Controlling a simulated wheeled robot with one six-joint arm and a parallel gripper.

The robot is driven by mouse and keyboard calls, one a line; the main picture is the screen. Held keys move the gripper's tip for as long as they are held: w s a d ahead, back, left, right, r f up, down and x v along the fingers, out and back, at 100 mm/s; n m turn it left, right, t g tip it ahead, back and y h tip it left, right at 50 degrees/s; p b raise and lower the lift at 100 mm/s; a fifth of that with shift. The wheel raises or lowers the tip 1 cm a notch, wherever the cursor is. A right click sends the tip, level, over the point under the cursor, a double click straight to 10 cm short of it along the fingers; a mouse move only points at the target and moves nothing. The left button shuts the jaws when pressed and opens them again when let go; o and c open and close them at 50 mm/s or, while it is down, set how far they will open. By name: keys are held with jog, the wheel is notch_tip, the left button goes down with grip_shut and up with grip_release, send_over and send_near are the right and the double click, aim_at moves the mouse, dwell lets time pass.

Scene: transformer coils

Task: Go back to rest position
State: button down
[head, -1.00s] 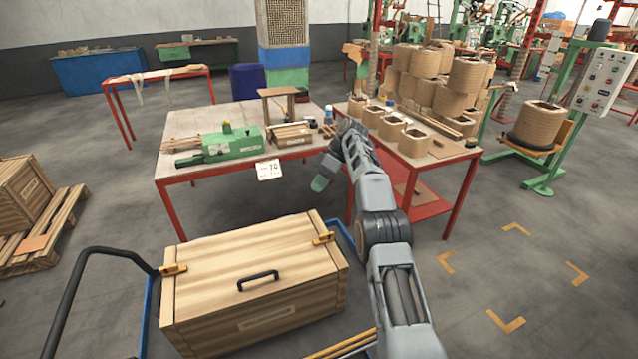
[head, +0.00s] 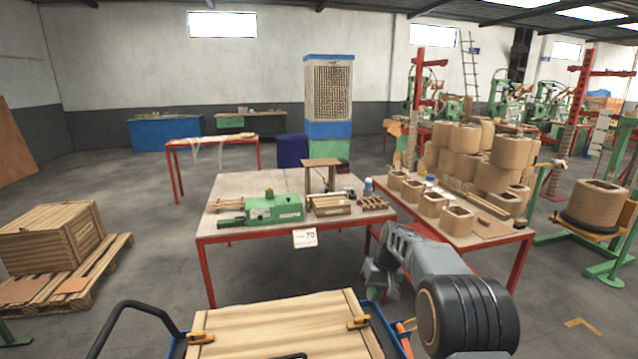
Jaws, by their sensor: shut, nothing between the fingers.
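My gripper (head: 374,288) is in the lower middle of the head view, in front of the work table's (head: 205,238) near right corner. It is shut and empty, held in the air. My grey arm is folded close to the camera, with a large dark joint at the lower right. The fingertips are small and partly hidden by the wrist. The gripper is apart from the table and from the wooden crate (head: 270,325) at the bottom.
The crate sits on a blue cart (head: 178,345) with a black handle. A green machine (head: 272,208) stands on the work table. Several coils (head: 432,203) crowd the table (head: 490,240) to its right. A pallet (head: 95,275) with a crate lies left. Grey floor is open between.

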jog(key=s+d+r+m+t+h, duration=0.1)
jog(key=s+r+t, duration=0.1)
jog(key=s, duration=1.2)
jog(key=s+r+t+h, duration=0.2)
jog(key=s+r, duration=0.3)
jog(key=s, duration=0.9)
jog(key=shift+d+m+t, duration=0.4)
jog(key=shift+t, duration=0.1)
jog(key=shift+r, duration=0.1)
